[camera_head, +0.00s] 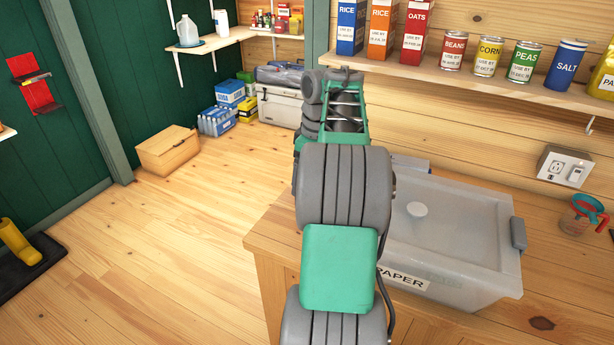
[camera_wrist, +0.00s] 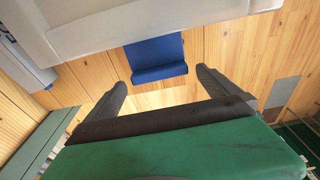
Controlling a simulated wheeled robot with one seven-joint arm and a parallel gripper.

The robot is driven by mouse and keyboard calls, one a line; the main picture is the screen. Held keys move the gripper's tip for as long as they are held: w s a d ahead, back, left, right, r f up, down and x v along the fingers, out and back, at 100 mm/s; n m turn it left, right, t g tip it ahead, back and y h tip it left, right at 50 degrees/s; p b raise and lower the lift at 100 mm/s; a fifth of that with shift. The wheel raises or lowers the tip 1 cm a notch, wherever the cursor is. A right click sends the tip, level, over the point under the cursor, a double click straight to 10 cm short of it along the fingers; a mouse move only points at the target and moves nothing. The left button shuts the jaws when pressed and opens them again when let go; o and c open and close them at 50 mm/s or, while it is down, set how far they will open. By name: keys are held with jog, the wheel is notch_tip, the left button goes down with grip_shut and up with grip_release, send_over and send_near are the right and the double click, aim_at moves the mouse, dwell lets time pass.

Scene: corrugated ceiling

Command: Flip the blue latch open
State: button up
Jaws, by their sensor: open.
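The blue latch (camera_wrist: 157,58) shows in the wrist view, at the upper middle, against the edge of a pale grey body (camera_wrist: 90,35). Its lower end has a raised lip. My gripper (camera_wrist: 161,77) is open, with one dark finger on each side of the latch's lower end in the picture. Nothing is seen between the fingers except the latch beyond and wood planks. I cannot tell whether either finger touches the latch. In the head view my own arm covers the middle, and I cannot make out the latch or the fingertips there.
A grey lidded box (camera_head: 455,225) labelled PAPER stands on the wooden table (camera_head: 560,310), right of my arm. A shelf (camera_head: 470,80) with boxes and cans is above it. A pale cooler (camera_head: 279,108) and a carton (camera_head: 167,150) stand on the floor. The left floor is mostly clear.

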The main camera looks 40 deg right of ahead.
jog(key=r+p, duration=0.1)
jog(key=r, duration=0.1)
jog(key=r+p, duration=0.1)
jog(key=r, duration=0.1)
jog(key=r+p, duration=0.1)
jog(key=r, duration=0.1)
jog(key=shift+s+d, duration=0.15)
jog(key=shift+s, duration=0.25)
